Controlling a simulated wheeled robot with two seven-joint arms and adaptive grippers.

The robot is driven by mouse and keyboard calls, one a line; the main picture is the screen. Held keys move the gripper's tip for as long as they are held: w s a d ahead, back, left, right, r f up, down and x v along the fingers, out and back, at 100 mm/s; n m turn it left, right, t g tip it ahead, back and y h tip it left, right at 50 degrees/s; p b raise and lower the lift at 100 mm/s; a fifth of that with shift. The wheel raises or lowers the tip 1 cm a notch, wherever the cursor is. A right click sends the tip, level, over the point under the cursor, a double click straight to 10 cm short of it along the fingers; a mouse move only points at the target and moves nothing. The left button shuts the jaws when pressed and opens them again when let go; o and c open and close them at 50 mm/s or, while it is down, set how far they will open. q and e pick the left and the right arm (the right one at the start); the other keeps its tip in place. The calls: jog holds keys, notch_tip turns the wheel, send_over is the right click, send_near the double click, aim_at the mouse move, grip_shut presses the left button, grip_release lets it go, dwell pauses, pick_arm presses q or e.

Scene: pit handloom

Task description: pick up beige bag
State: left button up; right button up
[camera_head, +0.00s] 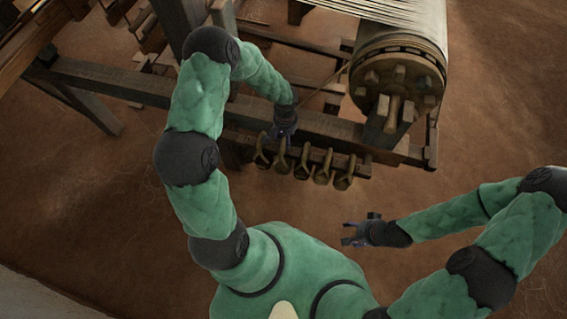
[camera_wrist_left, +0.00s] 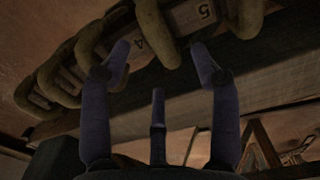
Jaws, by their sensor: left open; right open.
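No bag shape is plain to see. Several tan, loop-topped pieces (camera_head: 302,165) hang in a row on a dark wooden rail (camera_head: 315,153) at the loom's front; I cannot tell whether one is the beige bag. My left gripper (camera_head: 284,130) is over the left part of this row. In the left wrist view its fingers (camera_wrist_left: 160,62) are spread and empty, just short of a thick tan loop (camera_wrist_left: 157,30) between the numbers 4 and 5. My right gripper (camera_head: 353,233) is open and empty, below and right of the row, over bare floor.
The loom's long wooden beam (camera_head: 150,83) runs behind the rail. A large roller with pale threads (camera_head: 398,75) stands right of my left gripper. The brown floor (camera_head: 110,200) is clear at left.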

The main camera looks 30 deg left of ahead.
aim_at(285, 142)
pick_arm(q)
notch_tip(285, 142, down, 5)
jog(key=shift+f+b, duration=0.15)
jog(key=shift+b, duration=0.85)
jog(key=shift+s, duration=0.1)
grip_shut()
